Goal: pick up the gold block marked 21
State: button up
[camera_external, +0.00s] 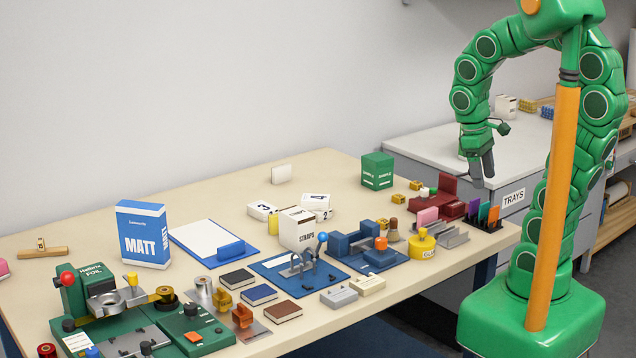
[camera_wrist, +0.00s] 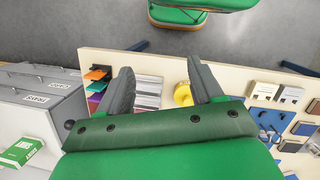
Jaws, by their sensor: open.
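Small gold blocks stand near the back right of the table: one gold block (camera_external: 415,185) beside the green box and another gold block (camera_external: 399,198) nearer the front. Their markings are too small to read, so I cannot tell which bears 21. I cannot make out either in the wrist view. My gripper (camera_external: 482,172) hangs above the table's right end, to the right of these blocks and apart from them. In the wrist view my gripper (camera_wrist: 159,66) shows two dark fingers spread apart with nothing between them.
A green box (camera_external: 377,171), a dark red holder (camera_external: 447,189), coloured cards (camera_external: 483,213) and a yellow glue pot (camera_external: 422,244) crowd this end. A grey drawer cabinet (camera_external: 430,150) labelled TRAYS stands behind. The table's back left is mostly clear.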

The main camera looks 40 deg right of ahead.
jog(key=w+f+n+h, duration=0.2)
jog(key=w+n, duration=0.2)
jog(key=w, duration=0.7)
jog(key=n+t+h, duration=0.2)
jog(key=n+h, duration=0.7)
jog(key=n, duration=0.1)
send_near(397, 196)
jog(key=shift+s+a+f, duration=0.25)
jog(key=shift+s+f, duration=0.15)
jog(key=shift+f, duration=0.35)
jog(key=shift+w+d+f+n+h, duration=0.15)
jog(key=shift+w+d+n+h, duration=0.05)
jog(key=shift+w+h, duration=0.15)
jog(key=shift+w+d+f+n+h, duration=0.2)
jog(key=shift+w+h, duration=0.05)
jog(key=shift+w, duration=0.1)
jog(key=shift+x, duration=1.2)
jog(key=shift+s+d+f, duration=0.1)
jog(key=shift+s+d, duration=0.1)
jog(key=shift+d, duration=0.55)
jog(key=shift+s+d+f, duration=0.1)
jog(key=shift+s+d, duration=0.1)
jog(key=shift+d, duration=0.55)
jog(key=shift+x, duration=1.15)
jog(key=shift+r, duration=0.1)
grip_shut()
